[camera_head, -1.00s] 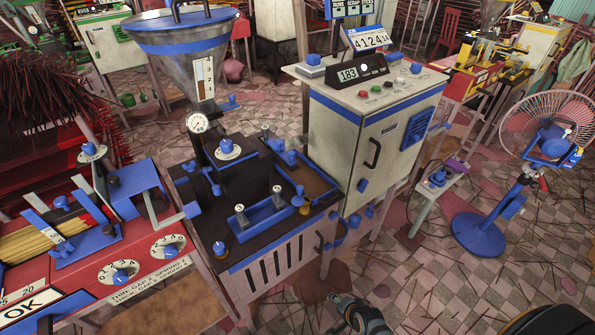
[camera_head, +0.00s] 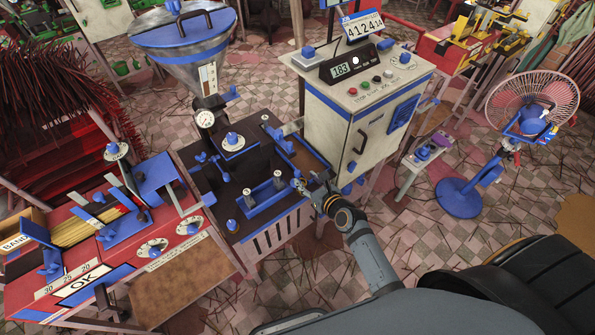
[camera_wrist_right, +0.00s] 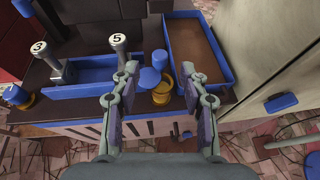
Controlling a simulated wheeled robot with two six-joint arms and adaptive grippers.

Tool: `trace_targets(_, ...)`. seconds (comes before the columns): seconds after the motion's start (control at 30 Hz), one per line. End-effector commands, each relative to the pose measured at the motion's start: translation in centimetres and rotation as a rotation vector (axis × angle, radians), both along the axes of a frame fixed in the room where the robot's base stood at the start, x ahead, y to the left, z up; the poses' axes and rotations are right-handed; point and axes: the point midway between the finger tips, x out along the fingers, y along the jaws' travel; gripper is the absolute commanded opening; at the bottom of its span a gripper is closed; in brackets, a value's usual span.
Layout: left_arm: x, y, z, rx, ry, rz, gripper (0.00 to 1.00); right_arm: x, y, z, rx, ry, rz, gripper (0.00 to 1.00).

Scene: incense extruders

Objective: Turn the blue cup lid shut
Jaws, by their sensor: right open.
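My right gripper (camera_head: 306,187) is at the front right of the dark machine top in the head view. In the right wrist view the gripper (camera_wrist_right: 160,88) is open, with one finger on each side of a small brass cup (camera_wrist_right: 162,94). A round blue lid (camera_wrist_right: 150,78) sits at the cup's left; I cannot tell whether it rests fully on it. Another blue round part (camera_wrist_right: 160,58) stands just behind. The fingers appear apart from the cup and lid. In the head view the gripper partly hides this spot. My left gripper is not in view.
A blue tray with two numbered knobs (camera_wrist_right: 85,91) lies left of the fingers. A blue-rimmed bin of brown material (camera_wrist_right: 196,50) is close on the right. A white control cabinet (camera_head: 350,125) stands behind and right. Another blue-topped brass part (camera_wrist_right: 17,96) is at far left.

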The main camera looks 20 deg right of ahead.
Motion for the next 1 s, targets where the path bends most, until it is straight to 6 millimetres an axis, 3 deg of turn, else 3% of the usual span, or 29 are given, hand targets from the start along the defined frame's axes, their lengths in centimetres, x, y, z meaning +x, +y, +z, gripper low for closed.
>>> trace_targets(0.1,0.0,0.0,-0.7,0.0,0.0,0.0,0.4,2.5,0.6,-1.2,-0.001,-0.001,0.0,0.45)
trace_targets(0.3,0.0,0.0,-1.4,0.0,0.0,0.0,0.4,5.4,1.2,-2.5,-0.003,0.0,0.002,0.45)
trace_targets(0.7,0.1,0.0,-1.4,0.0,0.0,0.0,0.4,6.3,1.5,-2.8,-0.003,0.001,0.002,0.45)
trace_targets(1.0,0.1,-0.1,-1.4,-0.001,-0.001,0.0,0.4,6.3,1.5,-2.8,-0.003,0.001,0.001,0.04)
